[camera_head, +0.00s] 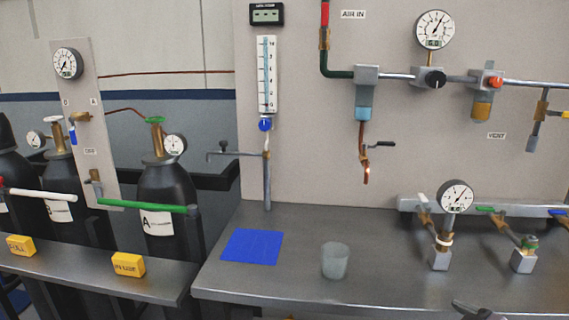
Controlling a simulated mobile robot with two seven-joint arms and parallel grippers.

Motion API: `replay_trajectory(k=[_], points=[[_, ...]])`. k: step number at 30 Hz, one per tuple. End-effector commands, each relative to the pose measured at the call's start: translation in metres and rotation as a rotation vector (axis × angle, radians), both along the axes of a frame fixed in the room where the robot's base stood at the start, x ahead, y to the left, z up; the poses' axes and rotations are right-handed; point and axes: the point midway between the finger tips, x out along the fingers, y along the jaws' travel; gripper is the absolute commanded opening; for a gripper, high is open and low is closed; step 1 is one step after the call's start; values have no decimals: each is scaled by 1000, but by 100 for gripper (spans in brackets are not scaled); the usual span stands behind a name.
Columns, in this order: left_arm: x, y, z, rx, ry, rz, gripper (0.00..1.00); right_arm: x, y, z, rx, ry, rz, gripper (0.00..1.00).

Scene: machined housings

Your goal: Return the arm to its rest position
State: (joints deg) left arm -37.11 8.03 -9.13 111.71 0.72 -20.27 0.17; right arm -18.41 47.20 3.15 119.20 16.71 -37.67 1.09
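A dark grey piece at the bottom edge, right of centre, looks like the tip of my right gripper (474,311). Most of it is cut off by the frame, so I cannot tell whether it is open or shut. It is low in front of the bench, apart from the fittings on top. My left gripper and arm are not in view.
A frosted cup (335,261) and a blue mat (252,246) rest on the metal bench (290,285). Valve fittings with a gauge (456,196) stand at the right. Black gas cylinders (168,190) and yellow blocks (128,264) are at the left. The bench middle is mostly clear.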

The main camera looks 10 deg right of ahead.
Motion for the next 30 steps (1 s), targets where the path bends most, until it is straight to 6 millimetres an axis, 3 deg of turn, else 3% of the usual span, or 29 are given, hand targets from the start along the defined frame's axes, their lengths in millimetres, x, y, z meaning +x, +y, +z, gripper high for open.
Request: replay_trajectory(k=[1, 6, 12, 15, 19, 30], points=[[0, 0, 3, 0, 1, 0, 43, -13, 13, -25, 52, 27, -8, 73], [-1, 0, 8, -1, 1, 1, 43, -57, 64, -91, 195, 92, -27, 73], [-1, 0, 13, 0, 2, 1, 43, -110, 132, -142, 346, 153, -61, 73], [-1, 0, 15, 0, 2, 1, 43, -129, 159, -153, 402, 168, -74, 73], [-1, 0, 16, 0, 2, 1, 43, -144, 182, -161, 444, 179, -86, 73], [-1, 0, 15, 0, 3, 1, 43, -148, 189, -163, 457, 182, -90, 73]])
